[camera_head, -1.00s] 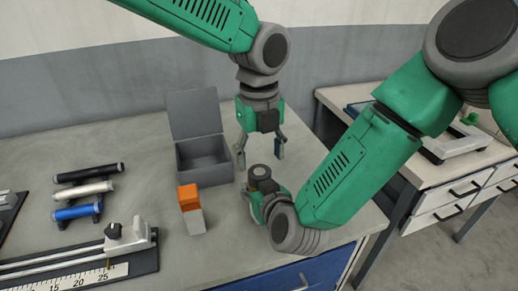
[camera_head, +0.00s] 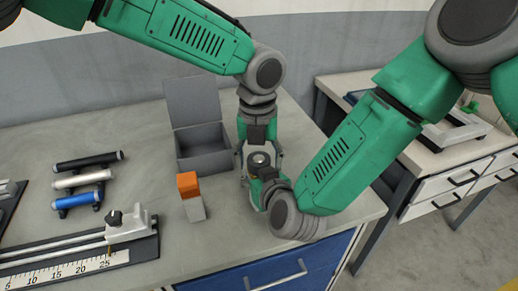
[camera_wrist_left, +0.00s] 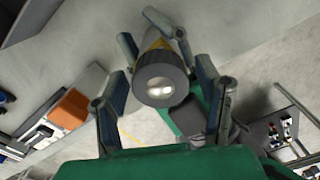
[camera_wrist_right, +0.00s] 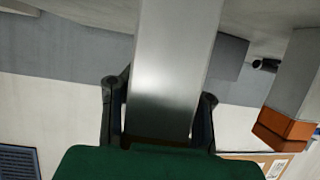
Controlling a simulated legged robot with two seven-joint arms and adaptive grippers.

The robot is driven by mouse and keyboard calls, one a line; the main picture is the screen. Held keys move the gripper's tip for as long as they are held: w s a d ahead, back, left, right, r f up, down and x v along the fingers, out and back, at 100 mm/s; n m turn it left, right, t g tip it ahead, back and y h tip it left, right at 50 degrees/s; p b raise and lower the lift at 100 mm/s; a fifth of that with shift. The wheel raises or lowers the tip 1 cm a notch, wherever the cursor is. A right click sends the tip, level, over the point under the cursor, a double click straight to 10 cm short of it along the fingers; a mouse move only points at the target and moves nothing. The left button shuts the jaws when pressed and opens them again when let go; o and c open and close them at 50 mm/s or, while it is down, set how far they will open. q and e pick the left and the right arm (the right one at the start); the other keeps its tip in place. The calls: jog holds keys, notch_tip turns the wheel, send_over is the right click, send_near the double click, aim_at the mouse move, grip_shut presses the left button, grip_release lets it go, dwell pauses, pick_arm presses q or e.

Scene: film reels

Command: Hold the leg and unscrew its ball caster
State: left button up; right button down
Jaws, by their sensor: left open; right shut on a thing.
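My right gripper (camera_head: 262,188) is shut on the leg, whose grey metal shaft (camera_wrist_right: 170,70) fills the middle of the right wrist view between the fingers. The ball caster (camera_head: 259,159) faces up at the leg's top end. In the left wrist view the caster (camera_wrist_left: 160,80) is a dark grey ring with a bright ball in its centre. My left gripper (camera_head: 259,166) points down over it, open, with one finger on each side. In the left wrist view gaps show between the caster and the fingers of my left gripper (camera_wrist_left: 163,66).
A grey box (camera_head: 203,140) with its lid up stands behind. An orange and grey block (camera_head: 190,195) stands to the left. Several rollers (camera_head: 85,183) and a ruler fixture (camera_head: 100,250) lie further left. A second table (camera_head: 440,160) stands at the right.

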pick_arm(q)
jog(key=shift+f, duration=0.1)
jog(key=c, duration=1.2)
jog(key=n, duration=0.5)
jog(key=shift+n, duration=0.4)
jog(key=n, duration=0.4)
jog(key=shift+d+n, duration=0.1)
jog(key=shift+n, duration=0.2)
jog(key=o, duration=1.3)
